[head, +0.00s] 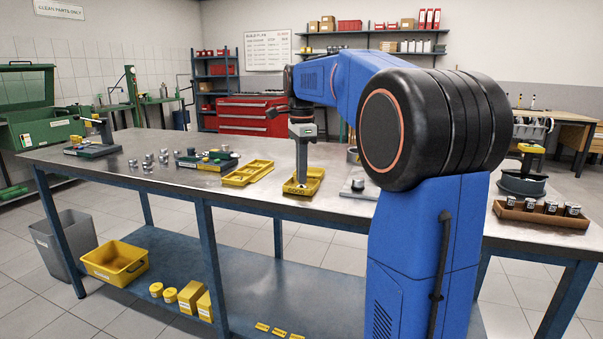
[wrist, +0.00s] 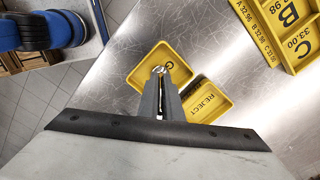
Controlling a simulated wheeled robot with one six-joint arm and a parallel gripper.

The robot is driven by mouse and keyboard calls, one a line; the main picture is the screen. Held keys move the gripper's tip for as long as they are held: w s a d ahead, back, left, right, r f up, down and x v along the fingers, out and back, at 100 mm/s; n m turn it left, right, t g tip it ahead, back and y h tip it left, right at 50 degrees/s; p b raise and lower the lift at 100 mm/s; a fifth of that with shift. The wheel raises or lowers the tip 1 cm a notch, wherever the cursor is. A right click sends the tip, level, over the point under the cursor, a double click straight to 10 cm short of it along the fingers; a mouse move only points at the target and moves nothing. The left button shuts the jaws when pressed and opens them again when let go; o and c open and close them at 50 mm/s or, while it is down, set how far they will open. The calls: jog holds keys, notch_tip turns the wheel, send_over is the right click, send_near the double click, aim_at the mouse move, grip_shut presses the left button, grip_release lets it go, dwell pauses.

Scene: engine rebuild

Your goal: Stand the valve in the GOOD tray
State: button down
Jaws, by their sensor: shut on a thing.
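The yellow GOOD tray (head: 314,190) sits on the metal workbench, and its label faces my side. My gripper (head: 302,180) points straight down over it. In the wrist view the gripper's two dark fingers (wrist: 160,84) are close together above the same tray (wrist: 141,80), which shows a letter G. They are shut on the valve (wrist: 159,70), of which only a small shiny silver end shows at the fingertips. The fingers hide the rest. I cannot tell whether the valve touches the tray floor.
The yellow REJECT tray (wrist: 207,102) lies right beside the GOOD tray. A yellow compartment tray (head: 248,173) marked with sizes stands to the left. A grey plate (head: 352,194) with a small metal part is to the right. Small metal parts (head: 148,160) stand farther left.

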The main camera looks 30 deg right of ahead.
jog(key=c, duration=1.9)
grip_release()
jog(key=shift+f, duration=0.1)
jog(key=shift+c, duration=0.2)
notch_tip(320, 180, up, 12)
jog(key=shift+r, duration=0.15)
jog(key=s+a+f+n+t, duration=0.1)
jog(key=s+a+f+n, duration=0.4)
jog(key=s+f, duration=0.5)
jog(key=s+a+f+n+t, duration=0.2)
jog(key=s+a+f+n, duration=0.3)
jog(key=s+f+n, duration=0.4)
jog(key=s+a+f+n+t, duration=0.1)
jog(key=s+a+f+n, duration=0.4)
jog(key=s+f, duration=0.6)
jog(key=shift+a+f+n+t, duration=0.4)
jog(key=shift+f+n, duration=0.35)
jog(key=shift+n, duration=0.45)
